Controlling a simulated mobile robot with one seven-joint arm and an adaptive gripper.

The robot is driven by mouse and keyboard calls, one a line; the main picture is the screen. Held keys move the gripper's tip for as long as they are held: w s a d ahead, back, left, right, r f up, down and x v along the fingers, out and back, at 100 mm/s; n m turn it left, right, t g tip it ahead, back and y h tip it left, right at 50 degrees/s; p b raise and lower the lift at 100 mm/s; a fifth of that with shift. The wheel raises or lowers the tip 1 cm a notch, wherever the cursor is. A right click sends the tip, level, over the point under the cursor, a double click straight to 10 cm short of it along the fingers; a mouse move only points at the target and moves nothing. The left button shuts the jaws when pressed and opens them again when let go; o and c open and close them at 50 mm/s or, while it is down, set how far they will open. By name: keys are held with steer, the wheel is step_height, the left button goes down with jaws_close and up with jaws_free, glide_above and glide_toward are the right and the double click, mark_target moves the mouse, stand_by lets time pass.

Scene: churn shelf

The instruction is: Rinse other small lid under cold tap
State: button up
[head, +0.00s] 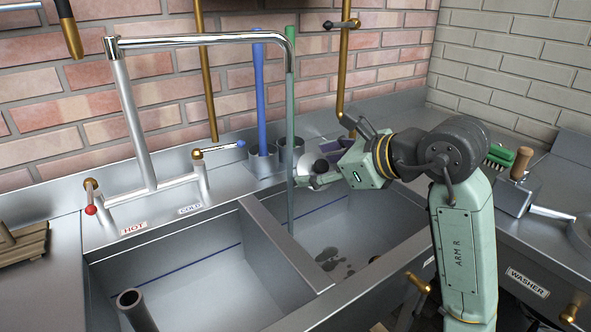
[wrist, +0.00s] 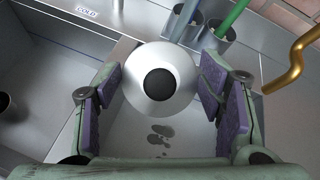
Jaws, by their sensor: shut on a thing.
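The small lid (wrist: 142,98) is a silver disc with a black knob in the middle. My gripper (wrist: 161,88) is shut on it, with purple pads at its left and right edges. In the head view the lid (head: 303,163) is partly hidden by the gripper and is held above the right basin. The tap (head: 200,40) has its spout end just left of the lid. A thin greenish vertical stream (head: 290,205) drops from the spout into the basin. I cannot tell whether it touches the lid.
The left basin (head: 190,275) holds an upright dark pipe (head: 137,310). A divider (head: 280,240) separates the basins. Dark wet patches (head: 335,262) lie on the right basin floor. Brush holders (head: 263,163) stand behind. A brass pipe (head: 342,75) runs down the wall.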

mark_target(321, 167)
steer(key=shift+s+v, duration=0.2)
steer(key=shift+v, duration=1.6)
steer(key=shift+a, duration=0.2)
